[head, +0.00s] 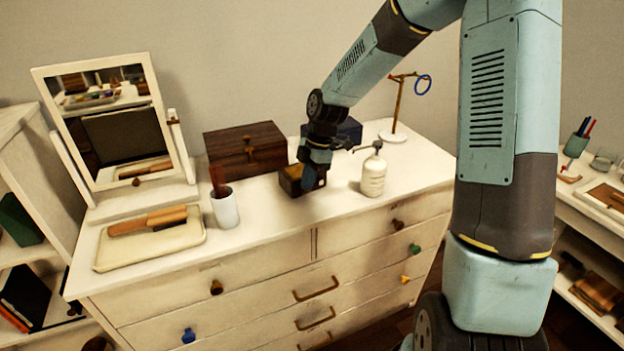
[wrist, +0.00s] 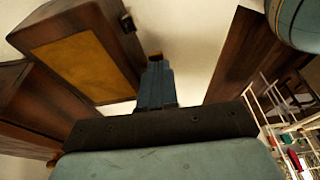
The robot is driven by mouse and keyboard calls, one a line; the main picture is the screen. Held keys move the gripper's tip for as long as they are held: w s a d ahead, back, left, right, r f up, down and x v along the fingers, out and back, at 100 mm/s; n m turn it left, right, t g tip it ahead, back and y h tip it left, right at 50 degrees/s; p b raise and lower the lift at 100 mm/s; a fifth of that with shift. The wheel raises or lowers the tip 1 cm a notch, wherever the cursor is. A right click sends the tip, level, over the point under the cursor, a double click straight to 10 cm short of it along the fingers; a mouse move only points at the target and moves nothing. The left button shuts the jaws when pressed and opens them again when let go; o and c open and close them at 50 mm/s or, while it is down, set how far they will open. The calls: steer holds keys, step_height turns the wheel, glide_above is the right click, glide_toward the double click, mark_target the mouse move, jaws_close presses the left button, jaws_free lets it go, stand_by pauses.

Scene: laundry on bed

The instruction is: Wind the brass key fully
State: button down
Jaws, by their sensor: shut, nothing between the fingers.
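A small dark wooden box (head: 292,181) with a yellow-brown panel sits on the white dresser. It also shows large in the wrist view (wrist: 85,65), with a small dark fitting (wrist: 127,22) on its right side. I cannot tell whether that fitting is the brass key; no key is clearly visible. My gripper (head: 316,172) points down at the box's right end and partly hides it in the head view. In the wrist view my shut, empty fingers (wrist: 155,80) lie just right of the box, apparently apart from the fitting.
A white pump bottle (head: 373,174) stands close right of my gripper. A larger wooden box (head: 245,150) and a dark blue box (head: 345,131) are behind. A white cup (head: 225,208), tray (head: 150,245), mirror and brass stand (head: 395,110) share the dresser (head: 270,230). The front strip is clear.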

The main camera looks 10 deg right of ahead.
steer(key=shift+w+d+f+g+y, duration=0.2)
steer(key=shift+d+g+y, duration=0.25)
steer(key=shift+y, duration=0.65)
steer(key=shift+d+f, duration=0.5)
steer(key=shift+f, duration=0.05)
steer(key=shift+s+a, duration=0.1)
steer(key=shift+a, duration=0.05)
